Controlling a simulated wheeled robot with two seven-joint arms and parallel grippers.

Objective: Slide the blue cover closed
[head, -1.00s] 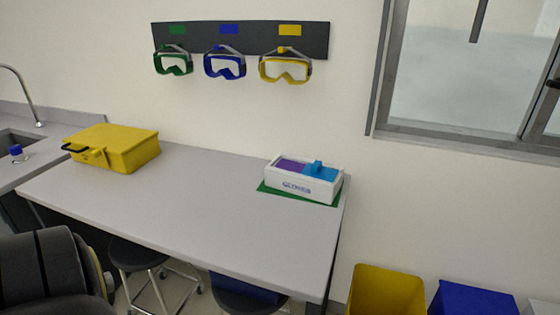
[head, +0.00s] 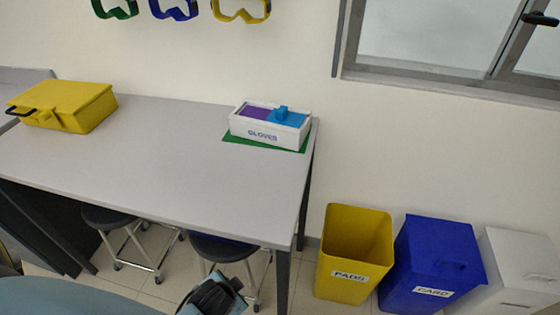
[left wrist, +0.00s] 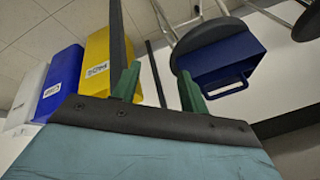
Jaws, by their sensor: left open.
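The white box labelled GLOVES (head: 240,130) stands on a green mat (head: 298,148) at the right end of the table in the head view. Its blue cover (head: 294,120), with a raised blue grip (head: 281,112), lies over the right part of the top. The left part is uncovered and shows purple inside. My left gripper (left wrist: 157,88) is open and empty in the left wrist view, its green fingers apart. It is well away from the box, which that view does not show. My right gripper is not in view.
A yellow case (head: 66,105) sits at the left of the grey table (head: 160,150); the surface between case and box is clear. Stools (head: 222,250) stand below. Yellow (head: 350,262), blue (head: 430,260) and white (head: 515,270) bins stand right of the table. Goggles hang on the wall.

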